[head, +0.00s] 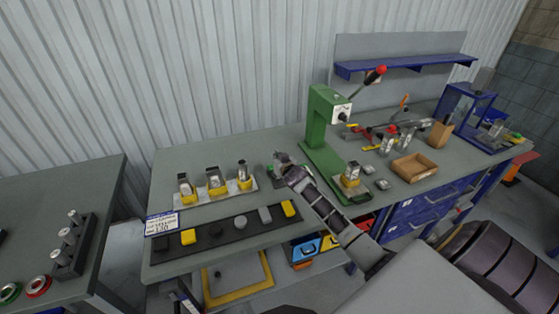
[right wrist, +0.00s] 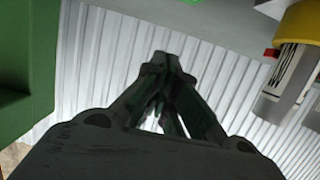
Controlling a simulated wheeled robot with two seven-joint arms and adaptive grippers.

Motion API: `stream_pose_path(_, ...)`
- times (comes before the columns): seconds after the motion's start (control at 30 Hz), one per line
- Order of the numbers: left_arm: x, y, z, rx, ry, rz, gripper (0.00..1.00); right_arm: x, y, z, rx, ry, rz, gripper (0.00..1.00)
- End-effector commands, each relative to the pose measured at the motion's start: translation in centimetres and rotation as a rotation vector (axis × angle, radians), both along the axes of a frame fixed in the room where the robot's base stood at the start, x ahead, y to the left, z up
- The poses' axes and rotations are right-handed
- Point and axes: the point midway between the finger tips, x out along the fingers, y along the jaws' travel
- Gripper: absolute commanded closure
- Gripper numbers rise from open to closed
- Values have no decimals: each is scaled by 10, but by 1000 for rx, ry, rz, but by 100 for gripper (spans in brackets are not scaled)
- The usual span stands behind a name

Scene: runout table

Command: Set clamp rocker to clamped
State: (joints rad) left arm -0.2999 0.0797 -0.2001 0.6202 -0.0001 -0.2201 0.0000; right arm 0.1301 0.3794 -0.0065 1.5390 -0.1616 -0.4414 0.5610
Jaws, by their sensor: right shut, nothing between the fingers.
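My right gripper (head: 284,163) is over the middle of the bench, at the right end of a pale strip with metal parts in yellow holders. Its fingers are shut and empty; in the right wrist view the closed fingertips (right wrist: 160,62) point at the ribbed wall. A small dark and green piece (head: 271,171) shows beside the gripper, partly hidden by it; I cannot tell if it is the clamp rocker. My left gripper is not in view.
A green press (head: 318,125) with a red-knobbed lever stands right of the gripper. Several metal parts (head: 215,181) in yellow holders stand to its left. A dark mat (head: 222,238) with black, grey and yellow blocks lies in front. A cardboard tray (head: 413,167) is farther right.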

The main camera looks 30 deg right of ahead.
Motion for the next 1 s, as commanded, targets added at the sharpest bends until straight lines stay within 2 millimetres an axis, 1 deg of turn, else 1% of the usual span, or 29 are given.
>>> stream_pose_path(0.3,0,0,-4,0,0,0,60,-22,6,9,1,0,1,100)
stream_pose_path(0.5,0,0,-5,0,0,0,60,-33,8,15,1,0,0,100)
stream_pose_path(0.7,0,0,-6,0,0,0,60,-38,9,18,0,0,1,100)
stream_pose_path(1.0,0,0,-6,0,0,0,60,-39,10,19,0,0,1,100)
